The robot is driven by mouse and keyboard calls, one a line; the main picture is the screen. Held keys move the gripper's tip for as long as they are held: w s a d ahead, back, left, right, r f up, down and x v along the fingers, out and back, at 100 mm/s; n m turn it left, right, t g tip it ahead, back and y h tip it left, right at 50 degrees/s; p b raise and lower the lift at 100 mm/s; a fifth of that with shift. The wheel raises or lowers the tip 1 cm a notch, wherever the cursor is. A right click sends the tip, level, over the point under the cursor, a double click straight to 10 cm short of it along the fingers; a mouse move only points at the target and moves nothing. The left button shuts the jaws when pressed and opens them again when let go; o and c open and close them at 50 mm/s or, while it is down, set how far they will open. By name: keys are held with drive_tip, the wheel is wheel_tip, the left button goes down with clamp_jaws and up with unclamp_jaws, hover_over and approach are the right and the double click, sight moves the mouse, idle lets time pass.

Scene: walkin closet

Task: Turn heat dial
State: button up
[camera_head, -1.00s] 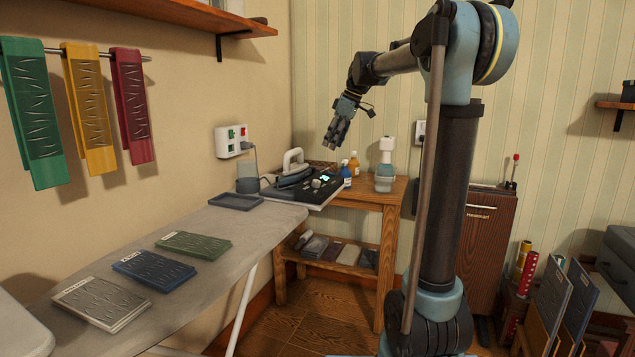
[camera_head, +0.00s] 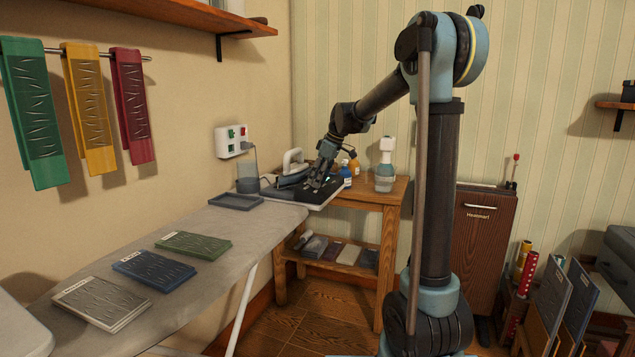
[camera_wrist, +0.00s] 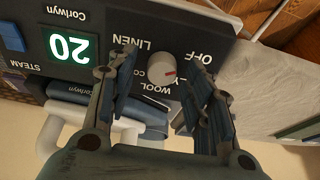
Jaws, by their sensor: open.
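The panel letters read upside down: OFF, LINEN and WOOL. A lit display (camera_wrist: 70,46) shows 20. My gripper (camera_wrist: 165,70) is open, with one finger on each side of the dial; I cannot tell if they touch it. In the head view my gripper (camera_head: 316,184) is over the ironing station (camera_head: 318,197) and hides the dial.
An iron (camera_head: 291,175) stands at the station's left. Blue (camera_head: 346,172) and orange bottles and a spray bottle (camera_head: 385,165) stand behind and to the right on the wooden table (camera_head: 385,205). The ironing board (camera_head: 225,230) holds folded cloths and a dark tray (camera_head: 236,202).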

drive_tip(key=shift+a+f, duration=0.15)
drive_tip(key=shift+f, duration=0.2)
drive_tip(key=shift+c, duration=0.2)
drive_tip(key=c, duration=1)
drive_tip(key=shift+w, duration=0.1)
drive_tip(key=shift+r+m, duration=0.1)
drive_tip(key=shift+m, duration=0.3)
drive_tip(key=m, duration=0.5)
drive_tip(key=shift+t, duration=0.3)
drive_tip(key=m+h, duration=0.1)
drive_tip(key=m, duration=0.5)
